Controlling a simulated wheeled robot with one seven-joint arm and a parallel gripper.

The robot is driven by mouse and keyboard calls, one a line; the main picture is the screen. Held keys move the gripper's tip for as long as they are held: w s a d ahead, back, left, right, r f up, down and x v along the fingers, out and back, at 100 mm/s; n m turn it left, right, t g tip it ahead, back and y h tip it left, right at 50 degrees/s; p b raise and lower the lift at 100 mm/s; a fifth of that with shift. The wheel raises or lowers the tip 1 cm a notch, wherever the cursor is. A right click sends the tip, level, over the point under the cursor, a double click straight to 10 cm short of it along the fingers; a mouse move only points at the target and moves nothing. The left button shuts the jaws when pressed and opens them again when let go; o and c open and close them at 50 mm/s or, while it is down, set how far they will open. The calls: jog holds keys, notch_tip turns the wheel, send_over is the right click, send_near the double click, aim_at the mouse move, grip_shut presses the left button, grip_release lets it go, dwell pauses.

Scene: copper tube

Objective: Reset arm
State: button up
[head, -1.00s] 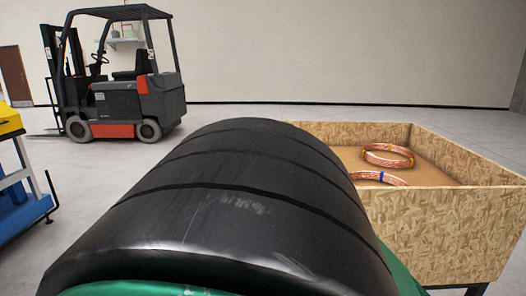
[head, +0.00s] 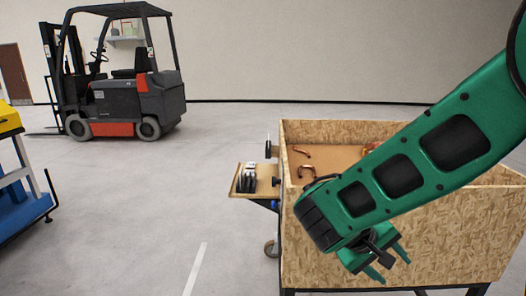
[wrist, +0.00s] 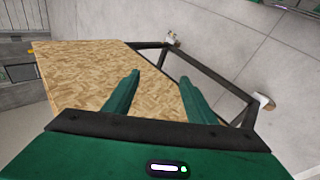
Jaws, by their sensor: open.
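My green arm reaches in from the right in the head view and crosses in front of the wooden crate (head: 440,245). My gripper (head: 388,268) hangs at the arm's end, before the crate's front wall, pointing down and to the right. Its two green fingers are apart with nothing between them, as the wrist view (wrist: 159,80) also shows. Inside the crate are a bent copper piece (head: 302,152) and a curved copper piece (head: 307,171). Another bit of copper (head: 370,146) shows beside the arm. My arm hides much of the crate's inside.
A small side shelf (head: 246,181) with dark and grey items juts from the crate's left. A forklift (head: 125,85) stands at the back left. A blue cart with a yellow top (head: 8,120) is at the left edge. The floor between them is clear.

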jog(key=s+d+r+m+y, duration=0.1)
jog(key=s+d+m+y, duration=0.2)
jog(key=s, duration=0.3)
jog(key=s+d+r+m+g+y, duration=0.1)
jog(key=s+d+m+y, duration=0.1)
jog(key=s+d, duration=0.2)
jog(key=s+d+r+m+g+y, duration=0.1)
jog(key=s+d+m+y, duration=0.2)
jog(key=s, duration=0.6)
jog(key=shift+d+r+m+y, duration=0.3)
jog(key=shift+d+r, duration=0.05)
